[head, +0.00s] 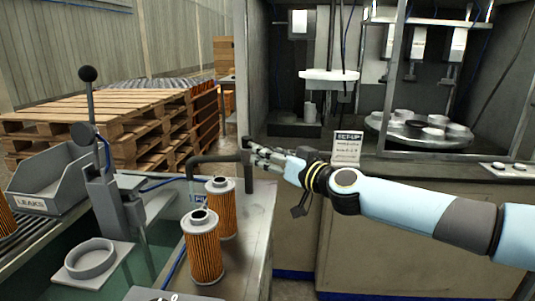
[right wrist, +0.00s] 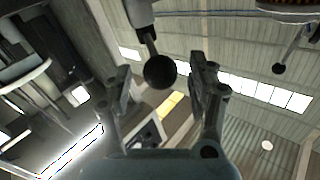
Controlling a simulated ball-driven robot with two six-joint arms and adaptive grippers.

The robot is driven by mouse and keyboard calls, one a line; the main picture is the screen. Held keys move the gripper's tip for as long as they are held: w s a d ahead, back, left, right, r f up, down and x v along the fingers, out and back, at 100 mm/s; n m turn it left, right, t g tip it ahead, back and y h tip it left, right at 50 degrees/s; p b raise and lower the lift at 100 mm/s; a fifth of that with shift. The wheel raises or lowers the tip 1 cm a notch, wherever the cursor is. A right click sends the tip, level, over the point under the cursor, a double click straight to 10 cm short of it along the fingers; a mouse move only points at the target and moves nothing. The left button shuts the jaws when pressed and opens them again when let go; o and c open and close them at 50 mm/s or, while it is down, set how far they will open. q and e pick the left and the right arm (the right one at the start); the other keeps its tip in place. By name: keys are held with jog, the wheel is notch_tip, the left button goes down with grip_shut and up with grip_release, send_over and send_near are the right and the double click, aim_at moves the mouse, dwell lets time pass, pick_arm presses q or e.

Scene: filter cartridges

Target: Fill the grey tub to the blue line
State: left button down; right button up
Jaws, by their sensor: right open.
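The grey tub (head: 262,205) is at the lower left of the head view, with greenish water (head: 146,262) low inside. A short blue strip (head: 175,268) shows along its right inner side; the cartridges and test fixture hide much of the rest. A dark bent spout (head: 213,158) reaches over the tub's back edge. My right gripper (head: 250,152) is at the spout's right end. In the right wrist view its fingers (right wrist: 162,90) are open, with a dark ball knob (right wrist: 159,71) on a stem appearing between them; contact cannot be told. My left gripper is not in view.
Two orange filter cartridges (head: 204,252) (head: 221,208) stand at the tub's right side. A fixture with a ball-topped lever (head: 88,74) and a LEAKS bin (head: 42,180) are left. A SET-UP card (head: 347,147) stands behind my right arm.

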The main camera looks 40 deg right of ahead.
jog(key=shift+w, duration=0.8)
grip_shut()
